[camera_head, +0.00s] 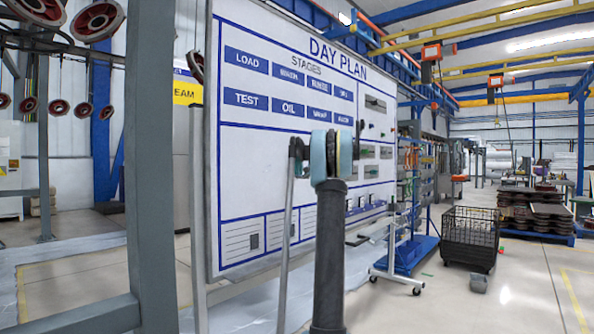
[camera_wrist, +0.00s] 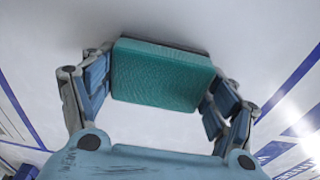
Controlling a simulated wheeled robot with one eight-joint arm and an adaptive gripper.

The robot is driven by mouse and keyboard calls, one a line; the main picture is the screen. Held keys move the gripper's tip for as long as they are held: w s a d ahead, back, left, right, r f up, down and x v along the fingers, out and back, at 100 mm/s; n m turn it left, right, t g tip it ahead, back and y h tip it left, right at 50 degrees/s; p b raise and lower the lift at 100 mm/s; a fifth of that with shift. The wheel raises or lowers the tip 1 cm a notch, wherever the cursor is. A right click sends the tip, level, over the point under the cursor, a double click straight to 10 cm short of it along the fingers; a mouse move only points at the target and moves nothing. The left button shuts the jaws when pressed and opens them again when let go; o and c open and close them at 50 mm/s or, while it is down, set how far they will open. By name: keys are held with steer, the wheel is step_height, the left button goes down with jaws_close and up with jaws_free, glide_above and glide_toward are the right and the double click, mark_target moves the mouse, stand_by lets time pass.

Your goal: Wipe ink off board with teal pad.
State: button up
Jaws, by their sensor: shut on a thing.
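The teal pad (camera_wrist: 160,77) sits between the two fingers of my gripper (camera_wrist: 158,85) in the wrist view, gripped at both ends. The pad's dark far edge is close to the white board surface; I cannot tell whether it touches. In the head view the board (camera_head: 265,175) stands upright with "DAY PLAN" lettering and blue labelled boxes. My gripper (camera_head: 333,155) shows in front of the board's lower middle, seen from behind, and hides part of it. The pad is not clearly visible there. I cannot make out loose ink marks near the pad.
A grey post (camera_head: 150,170) stands at the left in front of the board. The floor at the front right is clear.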

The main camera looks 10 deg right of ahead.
mark_target(265, 166)
steer(key=shift+s+a, duration=0.9)
steer(key=shift+a, duration=0.25)
steer(key=shift+s+a, duration=0.95)
steer(key=shift+a, duration=0.5)
steer(key=shift+s+a, duration=1)
steer(key=shift+a, duration=0.45)
steer(key=shift+s+a, duration=0.95)
steer(key=shift+a, duration=0.5)
steer(key=shift+s+a, duration=1.05)
steer(key=shift+a, duration=0.25)
steer(key=shift+s+a, duration=1.05)
steer(key=shift+a, duration=0.25)
steer(key=shift+c, duration=0.3)
steer(key=shift+s+d, duration=0.1)
steer(key=shift+d+v, duration=0.15)
steer(key=shift+v, duration=1.3)
steer(key=shift+d+v, duration=0.15)
steer(key=shift+v, duration=1.3)
steer(key=v, duration=0.2)
steer(key=shift+s+d, duration=0.15)
steer(key=shift+d, duration=0.25)
